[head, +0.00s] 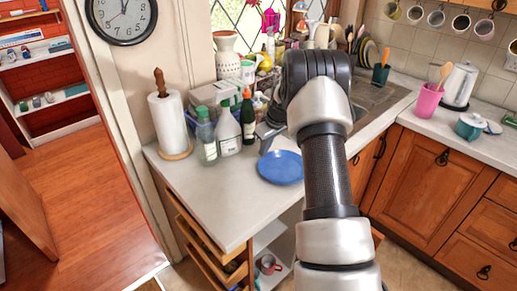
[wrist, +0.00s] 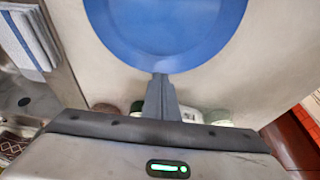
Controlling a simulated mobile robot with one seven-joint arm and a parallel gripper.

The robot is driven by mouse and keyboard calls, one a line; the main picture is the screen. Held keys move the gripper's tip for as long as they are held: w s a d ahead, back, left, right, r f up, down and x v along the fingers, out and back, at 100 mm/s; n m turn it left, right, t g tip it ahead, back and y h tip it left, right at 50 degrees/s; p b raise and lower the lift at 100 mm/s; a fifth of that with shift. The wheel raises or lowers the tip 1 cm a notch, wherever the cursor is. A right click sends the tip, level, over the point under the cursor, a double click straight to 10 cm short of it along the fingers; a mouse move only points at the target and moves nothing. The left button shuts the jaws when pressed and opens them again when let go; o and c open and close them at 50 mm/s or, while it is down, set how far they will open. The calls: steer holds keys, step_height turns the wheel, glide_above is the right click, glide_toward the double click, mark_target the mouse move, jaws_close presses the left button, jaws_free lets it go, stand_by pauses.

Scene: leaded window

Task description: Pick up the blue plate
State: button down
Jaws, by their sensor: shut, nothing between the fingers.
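The blue plate (head: 281,167) lies flat on the light worktop in the head view, near the counter's front edge and partly beside my arm. In the wrist view the plate (wrist: 168,30) fills the top middle, cut off by the frame's top. My gripper (wrist: 161,80) has its fingers closed together, empty, with the tips at the plate's near rim in the picture. I cannot tell whether they touch it. In the head view my gripper (head: 266,137) is seen small and partly hidden by my arm, just above and left of the plate.
Several bottles, such as a green-capped white one (head: 228,132), stand behind the plate beside a paper towel roll (head: 169,122). The sink (head: 372,95) lies right of my arm. The worktop's front left (head: 215,200) is clear. Open drawers (head: 210,250) stick out below.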

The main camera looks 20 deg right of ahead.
mark_target(277, 167)
steer(key=s+d+b, duration=0.1)
steer(key=s, duration=0.1)
steer(key=s+d+b, duration=0.1)
steer(key=s, duration=0.2)
steer(key=s+d+b, duration=0.1)
steer(key=s, duration=0.1)
steer(key=shift+s+f, duration=0.15)
steer(key=shift+s, duration=0.35)
steer(key=shift+w, duration=0.1)
